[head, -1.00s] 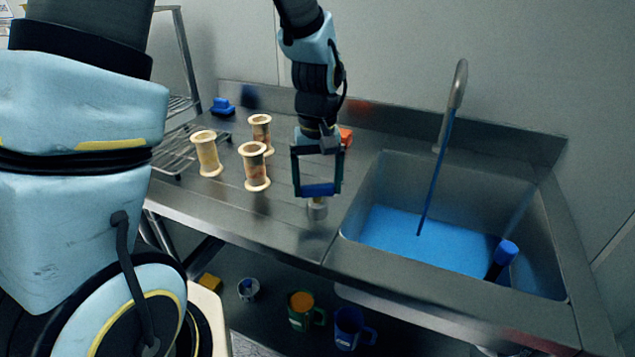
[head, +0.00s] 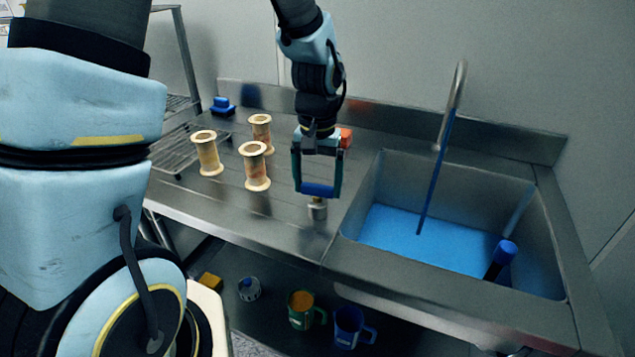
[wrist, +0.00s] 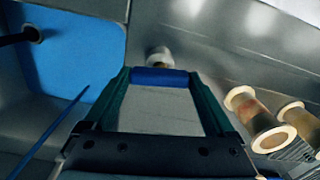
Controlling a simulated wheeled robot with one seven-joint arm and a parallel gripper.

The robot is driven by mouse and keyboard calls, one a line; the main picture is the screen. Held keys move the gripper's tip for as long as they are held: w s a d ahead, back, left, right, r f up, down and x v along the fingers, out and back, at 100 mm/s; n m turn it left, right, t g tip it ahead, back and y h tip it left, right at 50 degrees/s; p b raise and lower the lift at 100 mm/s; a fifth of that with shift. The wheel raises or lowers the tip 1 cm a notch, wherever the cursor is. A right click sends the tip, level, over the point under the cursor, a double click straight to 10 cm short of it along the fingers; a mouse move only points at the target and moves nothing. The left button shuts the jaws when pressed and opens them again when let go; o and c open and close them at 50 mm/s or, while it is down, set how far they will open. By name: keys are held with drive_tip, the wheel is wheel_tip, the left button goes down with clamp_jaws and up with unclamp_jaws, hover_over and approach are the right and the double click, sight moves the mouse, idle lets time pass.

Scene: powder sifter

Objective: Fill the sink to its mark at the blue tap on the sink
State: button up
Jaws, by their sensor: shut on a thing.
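The sink (head: 455,283) is at the right in the head view and holds blue water (head: 430,240). A blue stream (head: 436,170) falls from the curved metal spout (head: 458,85) into it; the stream (wrist: 50,130) also shows in the wrist view. The blue tap handle (head: 318,189) sits on a short metal stem (head: 317,209) on the counter just left of the sink. My gripper (head: 318,187) is shut on this handle from above. The wrist view shows the blue handle (wrist: 160,77) between the fingertips. I cannot clearly make out a fill mark.
Three spool-shaped sifters (head: 256,168) stand on the counter left of my gripper. An orange block (head: 345,137) and a blue item (head: 222,106) are farther back. A dark post with a blue top (head: 504,254) stands in the sink. Mugs (head: 348,328) sit on the shelf below.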

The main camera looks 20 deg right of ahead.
sight(317, 186)
drive_tip(key=o, duration=1.1)
drive_tip(key=shift+c, duration=0.2)
wheel_tip(317, 186, up, 11)
drive_tip(key=b, duration=0.2)
